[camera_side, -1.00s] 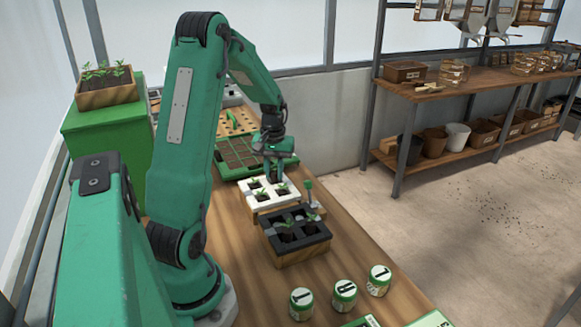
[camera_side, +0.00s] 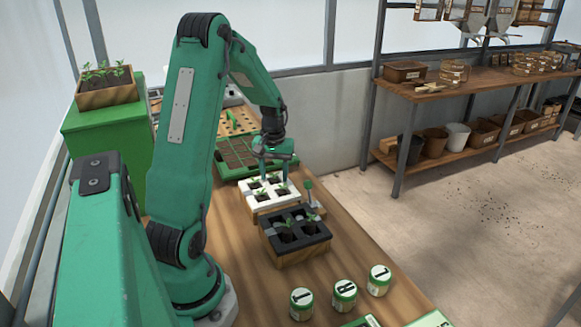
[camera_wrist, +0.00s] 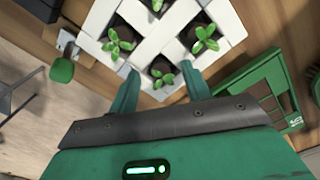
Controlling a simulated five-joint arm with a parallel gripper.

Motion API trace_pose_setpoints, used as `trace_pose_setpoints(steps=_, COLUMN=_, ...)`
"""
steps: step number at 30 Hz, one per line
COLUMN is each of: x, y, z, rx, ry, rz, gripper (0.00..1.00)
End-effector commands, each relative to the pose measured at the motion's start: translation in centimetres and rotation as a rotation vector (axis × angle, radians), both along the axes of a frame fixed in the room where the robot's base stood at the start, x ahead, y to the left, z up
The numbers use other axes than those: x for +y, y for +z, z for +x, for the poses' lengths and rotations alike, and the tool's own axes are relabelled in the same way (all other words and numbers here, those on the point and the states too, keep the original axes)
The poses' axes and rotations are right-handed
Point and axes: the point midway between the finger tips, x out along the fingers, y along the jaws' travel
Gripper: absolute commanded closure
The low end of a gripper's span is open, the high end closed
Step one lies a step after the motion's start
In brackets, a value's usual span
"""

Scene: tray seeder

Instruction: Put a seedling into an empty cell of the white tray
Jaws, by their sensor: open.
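The white tray (camera_side: 270,191) sits on the wooden bench below my gripper. In the wrist view, the white tray (camera_wrist: 160,36) shows green seedlings in dark soil in all the cells in view; the farthest cell is cut off by the top edge. My gripper (camera_side: 275,180) is open over the tray. In the wrist view, the fingers of my gripper (camera_wrist: 160,70) stand apart on either side of the nearest seedling (camera_wrist: 162,74), which sits in its cell; neither finger visibly touches it.
A black tray (camera_side: 300,244) with seedlings stands just in front of the white tray. A green tray (camera_side: 238,154) with soil cells lies behind it. A small green-topped marker (camera_side: 308,185) stands at the right. Several labelled jars (camera_side: 344,291) stand near the front.

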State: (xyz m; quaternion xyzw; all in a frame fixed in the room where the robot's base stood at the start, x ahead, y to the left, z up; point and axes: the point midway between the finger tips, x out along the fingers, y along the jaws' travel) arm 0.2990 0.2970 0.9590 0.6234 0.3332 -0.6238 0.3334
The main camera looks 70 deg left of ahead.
Motion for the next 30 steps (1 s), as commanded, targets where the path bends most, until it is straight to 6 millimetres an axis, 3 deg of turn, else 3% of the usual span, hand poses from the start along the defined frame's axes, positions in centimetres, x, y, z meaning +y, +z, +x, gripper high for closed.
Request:
trace_pose_setpoints(steps=8, x=0.0, y=1.6, z=0.0, rx=-0.002, ry=0.000, rz=0.002, gripper=0.52)
trace_pose_setpoints(steps=21, x=0.1, y=6.9, z=0.1, rx=-0.002, ry=0.000, rz=0.002, gripper=0.52)
trace_pose_setpoints(steps=30, x=0.0, y=7.8, z=0.0, rx=-0.001, ry=0.000, rz=0.001, gripper=0.52)
